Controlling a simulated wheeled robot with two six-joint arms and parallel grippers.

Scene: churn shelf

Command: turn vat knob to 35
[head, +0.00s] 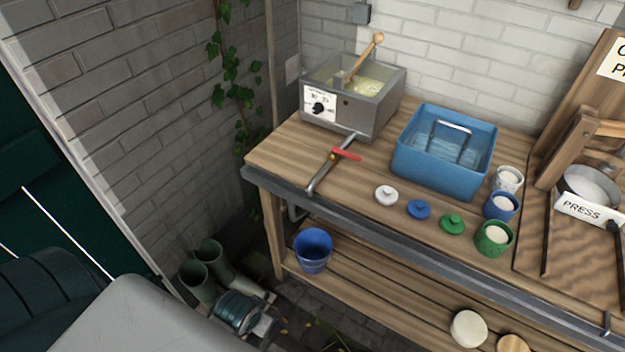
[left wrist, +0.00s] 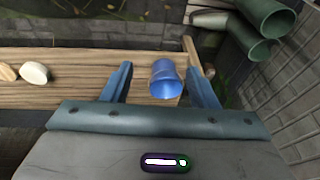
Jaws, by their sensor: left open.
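The grey metal vat (head: 375,110) stands at the back left of the wooden bench, with pale yellow liquid and a wooden-handled tool inside. Its black knob (head: 319,108) sits on a white dial plate (head: 320,102) on the front face; the dial marks are too small to read surely. My left gripper (left wrist: 158,82) shows only in the left wrist view. It is open, its two fingers apart, with a blue bucket beyond them and nothing held. The vat and knob are not in the left wrist view. My right gripper is not in view.
A pipe with a red-handled valve (head: 345,154) runs from the vat to the bench's front edge. A blue tub (head: 408,165) stands right of the vat. Lids and cups line the front. The blue bucket (head: 313,252) is on the lower shelf (head: 375,285). Green boots (head: 197,281) stand left.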

